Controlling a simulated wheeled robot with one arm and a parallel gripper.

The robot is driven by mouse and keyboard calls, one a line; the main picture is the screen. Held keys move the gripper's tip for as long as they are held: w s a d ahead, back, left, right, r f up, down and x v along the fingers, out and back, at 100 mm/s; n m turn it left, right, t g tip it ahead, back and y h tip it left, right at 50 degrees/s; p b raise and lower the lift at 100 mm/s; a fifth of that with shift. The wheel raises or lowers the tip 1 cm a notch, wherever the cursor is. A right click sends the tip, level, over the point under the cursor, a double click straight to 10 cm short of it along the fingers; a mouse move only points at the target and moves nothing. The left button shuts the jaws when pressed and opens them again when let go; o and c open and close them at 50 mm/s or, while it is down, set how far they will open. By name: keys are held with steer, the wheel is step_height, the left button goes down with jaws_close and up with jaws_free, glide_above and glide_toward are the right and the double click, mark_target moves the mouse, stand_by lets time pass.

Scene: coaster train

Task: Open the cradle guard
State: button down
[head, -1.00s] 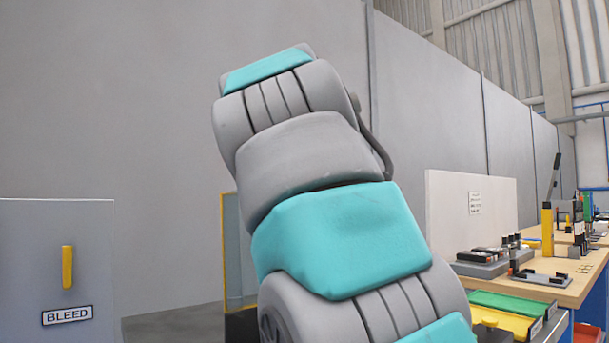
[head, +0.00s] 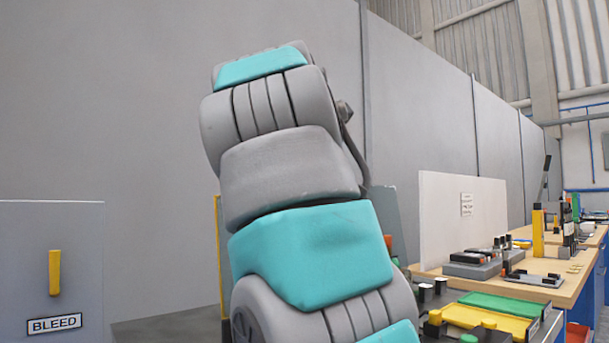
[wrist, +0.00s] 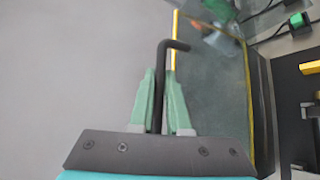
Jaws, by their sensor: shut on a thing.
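My gripper (wrist: 160,105) is shut on a dark bent rod (wrist: 158,80) held between its two green fingers. The rod's tip bends to the right and crosses the yellow edge of a grey-green panel (wrist: 212,100), which looks like the cradle guard. I cannot tell whether the tip touches it. In the head view, a yellow edge (head: 218,250) shows just left of my arm, and a grey-green panel (head: 387,215) shows right of it. My arm hides most of what lies between, and the gripper is hidden there.
A grey panel with a yellow handle (head: 54,272) and a BLEED label (head: 54,324) stands at left. At right, a wooden bench (head: 565,285) carries fixtures and a white board (head: 462,225). Green and yellow trays (head: 490,318) sit near my arm. A green-topped part (wrist: 298,20) shows upper right.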

steer(key=c, duration=0.9)
jaws_free()
steer(key=shift+a+f, duration=0.1)
steer(key=shift+s, duration=0.1)
steer(key=shift+v, duration=0.75)
steer(key=s+a, duration=0.1)
steer(key=s, duration=0.2)
steer(key=s+a, duration=0.1)
steer(key=s, duration=0.3)
steer(key=s+a+b, duration=0.1)
steer(key=s, duration=0.3)
